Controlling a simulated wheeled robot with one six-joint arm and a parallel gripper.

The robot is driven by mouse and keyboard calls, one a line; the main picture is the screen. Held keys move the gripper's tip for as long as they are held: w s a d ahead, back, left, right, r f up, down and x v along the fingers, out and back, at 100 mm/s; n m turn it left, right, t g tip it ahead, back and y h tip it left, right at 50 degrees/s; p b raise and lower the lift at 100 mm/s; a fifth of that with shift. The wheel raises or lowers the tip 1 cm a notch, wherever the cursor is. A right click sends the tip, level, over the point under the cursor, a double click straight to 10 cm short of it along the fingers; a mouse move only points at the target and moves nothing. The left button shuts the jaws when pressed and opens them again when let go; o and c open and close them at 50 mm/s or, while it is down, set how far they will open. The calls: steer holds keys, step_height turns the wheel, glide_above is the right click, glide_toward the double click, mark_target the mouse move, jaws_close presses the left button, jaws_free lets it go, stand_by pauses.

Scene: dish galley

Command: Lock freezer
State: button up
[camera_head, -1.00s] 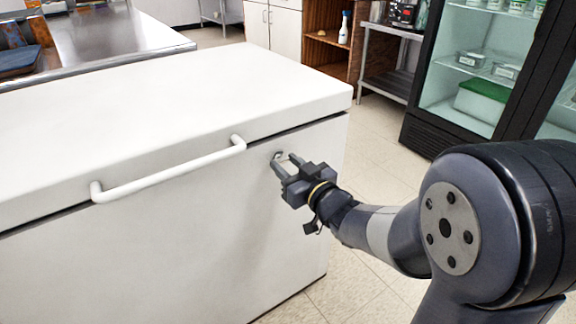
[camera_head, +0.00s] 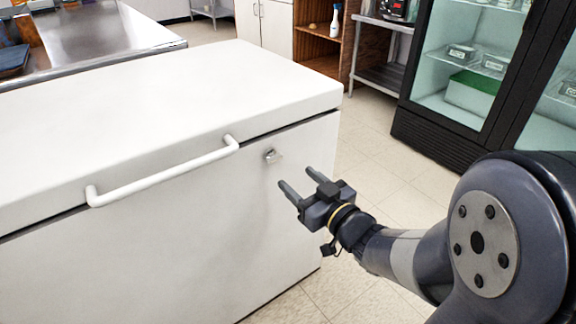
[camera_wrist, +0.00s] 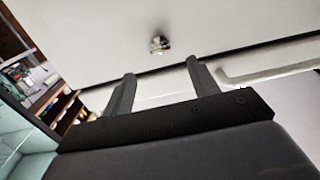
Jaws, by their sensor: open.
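The white chest freezer (camera_head: 190,225) stands at the left with its lid (camera_head: 190,90) down and a white bar handle (camera_head: 165,178) along the front. A small metal lock (camera_head: 272,155) sits on the front face, right of the handle and below the lid seam. My gripper (camera_head: 299,180) is open and empty, apart from the lock, to its right and a little lower in the head view. In the wrist view the lock (camera_wrist: 159,44) shows beyond the two fingers (camera_wrist: 160,80), between them. The lock's turned position is too small to tell.
A glass-door fridge (camera_head: 470,80) stands at the back right. A wooden shelf (camera_head: 325,45) with a spray bottle and a metal rack (camera_head: 383,75) stand at the back. A steel counter (camera_head: 100,35) is at the back left. Tiled floor (camera_head: 390,160) is free right of the freezer.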

mark_target(277, 160)
steer(key=shift+v, duration=1.5)
steer(key=b+x, duration=0.2)
steer(key=x, duration=0.9)
steer(key=shift+s, duration=0.2)
